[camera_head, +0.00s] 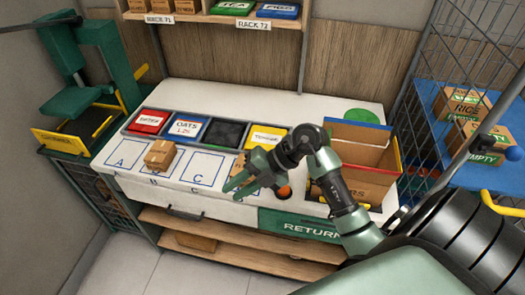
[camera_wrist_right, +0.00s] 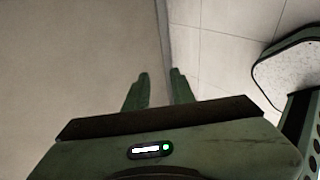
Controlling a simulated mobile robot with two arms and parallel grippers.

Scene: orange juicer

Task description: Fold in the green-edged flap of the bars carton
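The bars carton (camera_head: 368,186) stands open on the right part of the counter in the head view, its front label partly covered. A blue-edged flap (camera_head: 358,133) stands up at its back, and a red-and-yellow edge shows on its right. I cannot make out a green-edged flap; my right arm hides part of the carton's left side. My right gripper (camera_head: 232,182) is left of the carton, over the front of the counter, apart from it. Its fingers are open and empty, also in the right wrist view (camera_wrist_right: 161,82). My left gripper is not in view.
A small brown box (camera_head: 160,154) stands among the lettered squares. A green press (camera_head: 95,70) is at left. A wire cage (camera_head: 440,70) and blue shelf with cartons (camera_head: 466,103) are at right.

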